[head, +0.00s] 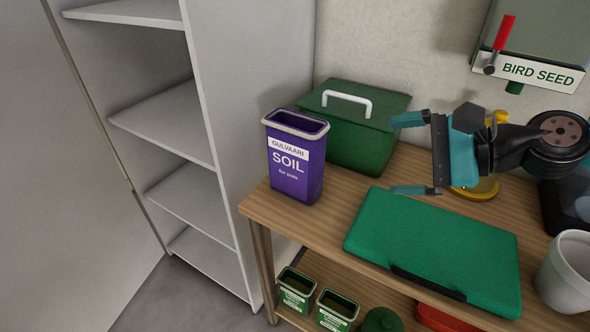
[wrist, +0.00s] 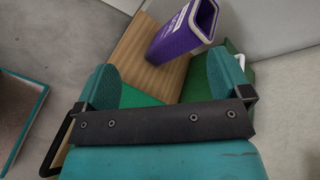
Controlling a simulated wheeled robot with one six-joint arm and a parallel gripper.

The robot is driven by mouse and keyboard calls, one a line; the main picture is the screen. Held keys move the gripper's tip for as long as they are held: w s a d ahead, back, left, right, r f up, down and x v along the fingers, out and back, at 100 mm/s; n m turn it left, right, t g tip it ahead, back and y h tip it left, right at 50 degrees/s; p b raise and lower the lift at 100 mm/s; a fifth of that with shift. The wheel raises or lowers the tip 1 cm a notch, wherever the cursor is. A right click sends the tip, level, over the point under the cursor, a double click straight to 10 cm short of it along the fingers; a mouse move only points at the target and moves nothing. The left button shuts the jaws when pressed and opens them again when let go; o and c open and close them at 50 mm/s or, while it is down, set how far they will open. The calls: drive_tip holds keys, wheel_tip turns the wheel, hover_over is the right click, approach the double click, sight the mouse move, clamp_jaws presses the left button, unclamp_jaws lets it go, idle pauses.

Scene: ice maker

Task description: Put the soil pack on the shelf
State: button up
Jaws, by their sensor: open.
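The soil pack (head: 293,172) is a purple, open-topped container with a pale rim and a white label. It stands upright on the left end of the wooden table (head: 335,222). My gripper (head: 397,155) is open and empty above the table, to the right of the soil pack and apart from it. In the wrist view the soil pack (wrist: 181,34) shows beyond the open fingers (wrist: 173,82). The grey shelf unit (head: 165,120) stands left of the table. Its visible boards are bare.
A green box with a white handle (head: 365,140) stands behind the soil pack. A flat green case (head: 440,245) lies at the front. A white pot (head: 566,275) is at the right. Small green pots (head: 296,291) stand on the lower level. A bird seed dispenser (head: 535,45) hangs on the wall.

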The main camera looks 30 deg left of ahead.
sight(320, 139)
drive_tip(key=w+a+f+m+t+y+b, duration=0.1)
drive_tip(key=w+a+f+m+t+y, duration=0.2)
drive_tip(key=w+f+m, duration=0.6)
drive_tip(key=a+p, duration=0.1)
drive_tip(key=a, duration=0.2)
drive_tip(key=a+r+m+y, duration=0.1)
drive_tip(key=a, duration=0.3)
drive_tip(key=s+a+r+m+p, duration=0.1)
drive_tip(key=a, duration=0.2)
drive_tip(key=shift+a+g+p, duration=0.3)
drive_tip(key=shift+a+g, duration=0.1)
drive_tip(key=shift+w+a+f+p, duration=0.1)
drive_tip(key=shift+w+a+p, duration=0.15)
drive_tip(key=shift+a, duration=0.7)
drive_tip(key=shift+w+a+f+p, duration=0.1)
drive_tip(key=shift+w+a+p, duration=0.15)
drive_tip(key=shift+a, duration=0.75)
drive_tip(key=shift+w+a+f+p, duration=0.1)
drive_tip(key=shift+w+a+p, duration=0.15)
drive_tip(key=shift+a, duration=0.7)
drive_tip(key=shift+c, duration=0.3)
drive_tip(key=shift+r, duration=0.1)
drive_tip(key=c, duration=1.6)
drive_tip(key=shift+r, duration=0.15)
